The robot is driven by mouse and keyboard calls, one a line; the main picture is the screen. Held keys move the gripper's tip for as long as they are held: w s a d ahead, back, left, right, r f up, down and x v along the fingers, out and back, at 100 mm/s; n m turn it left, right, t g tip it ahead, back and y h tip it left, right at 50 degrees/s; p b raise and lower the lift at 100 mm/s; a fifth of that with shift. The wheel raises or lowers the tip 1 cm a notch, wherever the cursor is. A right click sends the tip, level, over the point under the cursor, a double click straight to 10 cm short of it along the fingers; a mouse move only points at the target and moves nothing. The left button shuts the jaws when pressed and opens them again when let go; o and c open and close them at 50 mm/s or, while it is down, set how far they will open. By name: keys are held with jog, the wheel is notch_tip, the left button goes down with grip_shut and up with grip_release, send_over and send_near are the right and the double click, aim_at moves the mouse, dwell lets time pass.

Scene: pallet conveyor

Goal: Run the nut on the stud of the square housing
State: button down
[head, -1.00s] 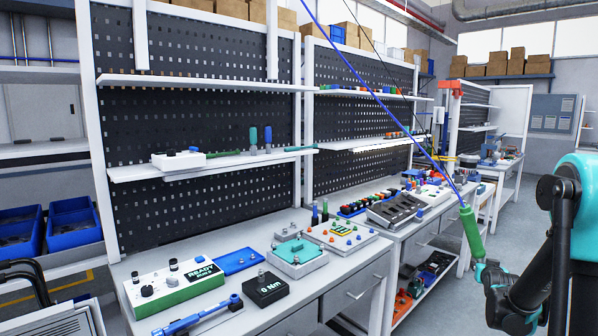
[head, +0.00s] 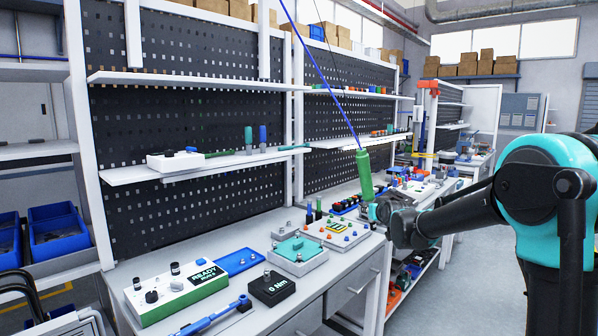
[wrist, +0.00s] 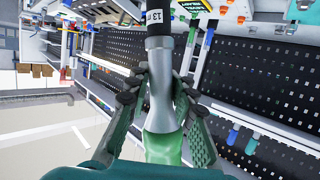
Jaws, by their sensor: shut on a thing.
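My gripper (head: 373,210) is shut on a green nutrunner (head: 364,174), which stands nearly upright in the air at the right end of the near bench and hangs from a blue line. In the wrist view my gripper (wrist: 160,90) has a finger on each side of the nutrunner's silver neck (wrist: 160,75); a black end marked 13 shows beyond it. A teal square housing (head: 297,246) sits on a grey block on the bench, apart from the tool. A small metal post shows at its front; I cannot make out a nut.
A green-and-white box reading READY (head: 165,297), a black 0 Nm box (head: 272,288), a blue tray (head: 237,261) and a blue torque wrench (head: 215,315) lie on the near bench. A plate with coloured knobs (head: 338,235) is beside the housing. Shelves stand behind.

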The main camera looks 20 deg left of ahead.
jog(key=s+a+r+n+g+y, duration=0.2)
jog(key=s+a+r, duration=0.6)
jog(key=a, duration=0.3)
jog(key=s+a+r+n+g+y, duration=0.1)
jog(key=s+a+r+n+y, duration=0.1)
jog(key=s+a+r, duration=0.75)
notch_tip(320, 180, down, 7)
jog(key=w+a, duration=0.1)
jog(key=shift+w, duration=0.35)
jog(key=shift+a+r, duration=0.1)
jog(key=shift+g, duration=0.5)
jog(key=shift+r, duration=0.1)
